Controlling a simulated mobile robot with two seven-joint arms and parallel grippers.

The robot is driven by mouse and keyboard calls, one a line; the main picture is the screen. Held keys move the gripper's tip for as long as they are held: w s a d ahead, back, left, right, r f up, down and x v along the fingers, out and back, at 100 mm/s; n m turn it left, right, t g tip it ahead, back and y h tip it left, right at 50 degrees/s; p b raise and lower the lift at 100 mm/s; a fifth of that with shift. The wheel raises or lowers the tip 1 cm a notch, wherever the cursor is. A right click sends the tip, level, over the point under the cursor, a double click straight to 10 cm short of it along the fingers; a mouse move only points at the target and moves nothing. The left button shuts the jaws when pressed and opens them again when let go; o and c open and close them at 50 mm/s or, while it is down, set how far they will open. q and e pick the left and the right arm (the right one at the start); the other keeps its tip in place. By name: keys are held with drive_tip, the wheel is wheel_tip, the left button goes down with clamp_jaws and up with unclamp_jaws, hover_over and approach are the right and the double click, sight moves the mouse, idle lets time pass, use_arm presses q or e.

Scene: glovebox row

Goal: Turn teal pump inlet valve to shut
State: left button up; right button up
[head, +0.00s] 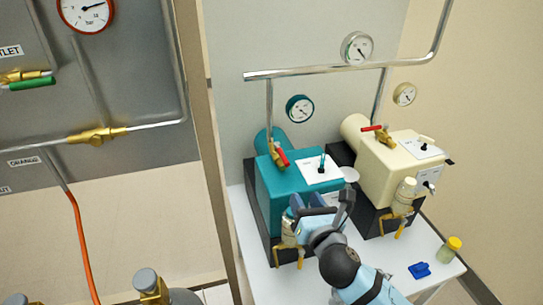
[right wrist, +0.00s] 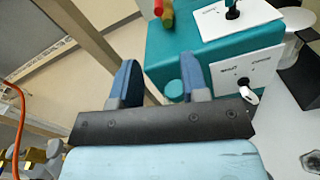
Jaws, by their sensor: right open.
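The teal pump (head: 268,190) stands on the white table in the head view. A brass valve (head: 274,153) with a red handle (head: 283,158) sits on its top, under a vertical pipe. The handle slants down to the right beside the valve body. My right gripper (head: 318,202) is open and empty in front of the pump, below and apart from the red handle. In the right wrist view the two blue fingers (right wrist: 162,80) point at the teal body (right wrist: 185,45), with the red handle (right wrist: 167,14) at the top edge. My left gripper is out of view.
A cream pump (head: 385,165) with its own red-handled valve (head: 378,133) stands to the right. A brass fitting (head: 290,235) hangs at the teal pump's front. A yellow-capped jar (head: 448,250) and blue item (head: 419,270) lie at the table's right. A post (head: 205,150) stands left.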

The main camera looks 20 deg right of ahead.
sight(288, 167)
drive_tip(key=w, duration=1.4)
drive_tip(key=shift+a+r, duration=0.2)
clamp_jaws()
